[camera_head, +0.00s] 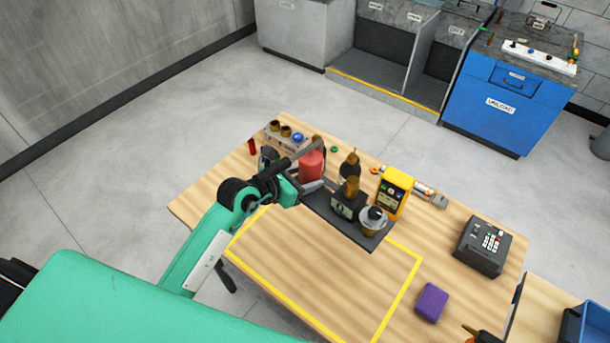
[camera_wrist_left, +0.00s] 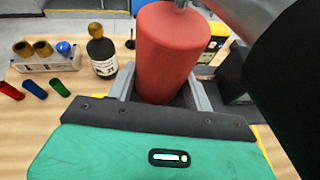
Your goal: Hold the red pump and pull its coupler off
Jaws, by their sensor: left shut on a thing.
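The red pump (camera_head: 312,165) stands upright near the back middle of the wooden table. In the left wrist view the red pump (camera_wrist_left: 168,55) fills the middle, between the two grey fingers. My left gripper (camera_head: 310,184) is shut around its lower body. I cannot tell whether this is the coupler.
A purple block (camera_head: 431,303) and a black keypad box (camera_head: 480,247) lie right. The yellow-taped front area is mostly clear.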

